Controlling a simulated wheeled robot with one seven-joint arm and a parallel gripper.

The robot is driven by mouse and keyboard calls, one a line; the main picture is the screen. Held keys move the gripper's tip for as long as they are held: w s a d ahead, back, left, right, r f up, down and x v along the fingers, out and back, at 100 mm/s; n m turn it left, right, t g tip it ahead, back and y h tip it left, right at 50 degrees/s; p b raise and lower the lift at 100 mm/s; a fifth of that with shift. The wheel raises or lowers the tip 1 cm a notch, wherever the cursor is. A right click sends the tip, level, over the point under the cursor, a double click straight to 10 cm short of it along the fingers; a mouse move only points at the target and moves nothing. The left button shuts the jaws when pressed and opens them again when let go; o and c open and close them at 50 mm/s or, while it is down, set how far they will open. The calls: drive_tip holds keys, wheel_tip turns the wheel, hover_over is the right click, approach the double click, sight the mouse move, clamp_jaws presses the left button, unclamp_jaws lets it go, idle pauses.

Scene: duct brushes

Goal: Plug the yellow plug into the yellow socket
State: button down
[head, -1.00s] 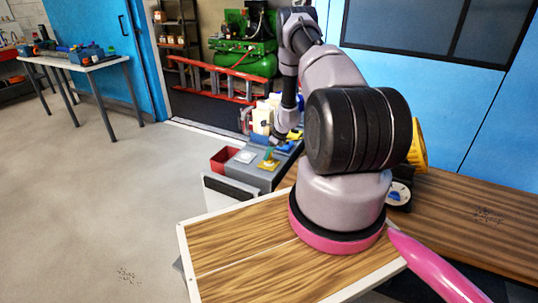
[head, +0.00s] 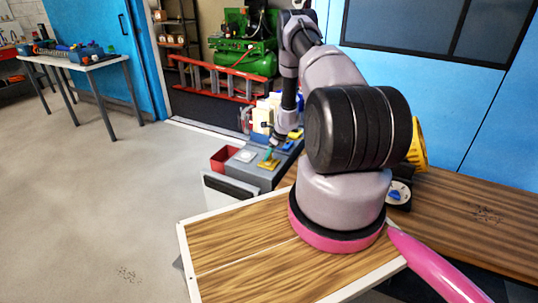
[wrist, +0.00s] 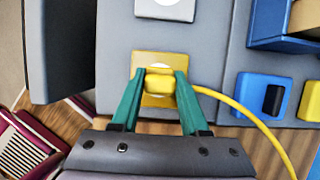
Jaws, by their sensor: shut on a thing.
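The yellow plug (wrist: 160,84) is held between the two green fingers of my gripper (wrist: 159,79) in the wrist view. Its yellow cable (wrist: 243,112) runs off to the right and bends down. The yellow socket (wrist: 149,61) is a square yellow plate on a grey unit, directly behind the plug. Part of its pale centre shows just above the plug. The plug hides the rest, so I cannot tell if it is seated or only in front. In the head view my gripper (head: 268,154) is over the yellow socket (head: 269,165), and the plug is too small to make out.
A white socket plate (wrist: 165,9) is beyond the yellow one. To the right are a blue block (wrist: 262,94) with a black part, a yellow block (wrist: 309,101) and a blue bin (wrist: 275,42). A red bin (head: 224,159) stands left of the sockets in the head view.

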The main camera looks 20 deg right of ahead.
drive_tip(key=shift+c, duration=1.7)
unclamp_jaws()
drive_tip(key=v, duration=1)
drive_tip(key=shift+r, duration=0.35)
drive_tip(key=shift+s, duration=0.1)
